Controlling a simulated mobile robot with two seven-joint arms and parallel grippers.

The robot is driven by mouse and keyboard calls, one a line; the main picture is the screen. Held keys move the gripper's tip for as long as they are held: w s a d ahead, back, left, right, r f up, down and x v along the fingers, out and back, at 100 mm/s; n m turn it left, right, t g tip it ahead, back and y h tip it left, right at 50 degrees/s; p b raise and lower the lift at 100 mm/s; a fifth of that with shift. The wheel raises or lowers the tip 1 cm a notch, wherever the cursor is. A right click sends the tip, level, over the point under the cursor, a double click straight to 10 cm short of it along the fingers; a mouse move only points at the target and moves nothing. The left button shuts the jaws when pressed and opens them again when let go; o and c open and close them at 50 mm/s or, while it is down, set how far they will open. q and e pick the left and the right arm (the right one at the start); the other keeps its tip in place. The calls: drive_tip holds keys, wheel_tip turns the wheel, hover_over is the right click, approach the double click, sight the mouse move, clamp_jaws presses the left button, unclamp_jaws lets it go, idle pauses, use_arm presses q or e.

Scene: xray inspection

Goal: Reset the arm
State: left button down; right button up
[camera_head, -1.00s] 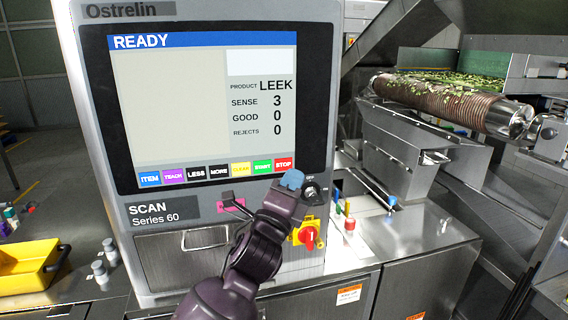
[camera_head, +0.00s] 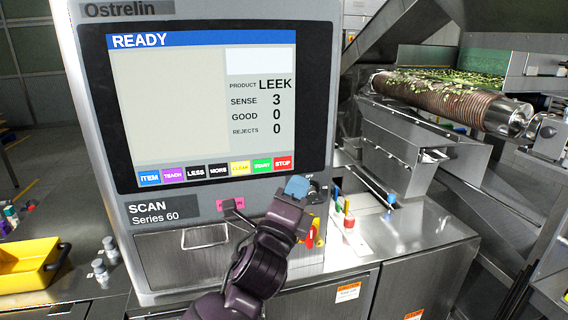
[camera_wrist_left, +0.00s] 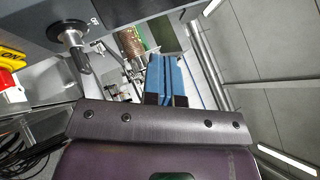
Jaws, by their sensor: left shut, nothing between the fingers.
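My left gripper (camera_head: 297,187), dark purple with blue fingertips, is in front of the lower right of the inspection machine's panel. It is just below the screen (camera_head: 180,95), near the black selector switch (camera_head: 314,198). In the left wrist view my left gripper (camera_wrist_left: 166,80) has its two blue fingers together with nothing between them. The selector switch (camera_wrist_left: 72,38) shows there to the left of the fingers. The red and yellow rotary switch (camera_head: 312,238) is partly hidden by my left arm. My right gripper is not in view.
The screen reads READY, with coloured buttons along its bottom. A metal handle (camera_head: 205,238) is below left. A yellow bin (camera_head: 25,268) is at far left. A roller conveyor (camera_head: 450,98) with green pieces is at right. Small coloured-top items (camera_head: 347,222) stand on the steel surface.

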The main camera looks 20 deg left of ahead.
use_arm(q)
drive_tip(key=s+a+f+n+g+b, duration=0.1)
drive_tip(key=s+a+f+n+g, duration=0.15)
drive_tip(key=f+n, duration=0.8)
drive_tip(key=s+a+f+n+g, duration=0.3)
drive_tip(key=f+n, duration=0.5)
drive_tip(key=f, duration=0.6)
drive_tip(key=s+a+f+n+g+y, duration=0.1)
drive_tip(key=s+a+f+g, duration=0.1)
drive_tip(key=s+f, duration=0.7)
drive_tip(key=s+a+f+n+g+y+b, duration=0.1)
drive_tip(key=s+a+f+n+g, duration=0.1)
drive_tip(key=s+a+f, duration=0.3)
drive_tip(key=s+f+g, duration=0.1)
drive_tip(key=s+f, duration=0.3)
drive_tip(key=f, duration=0.1)
drive_tip(key=shift+s+f+g+y+b, duration=0.2)
drive_tip(key=shift+s+g+y+b, duration=0.1)
drive_tip(key=shift+g, duration=0.05)
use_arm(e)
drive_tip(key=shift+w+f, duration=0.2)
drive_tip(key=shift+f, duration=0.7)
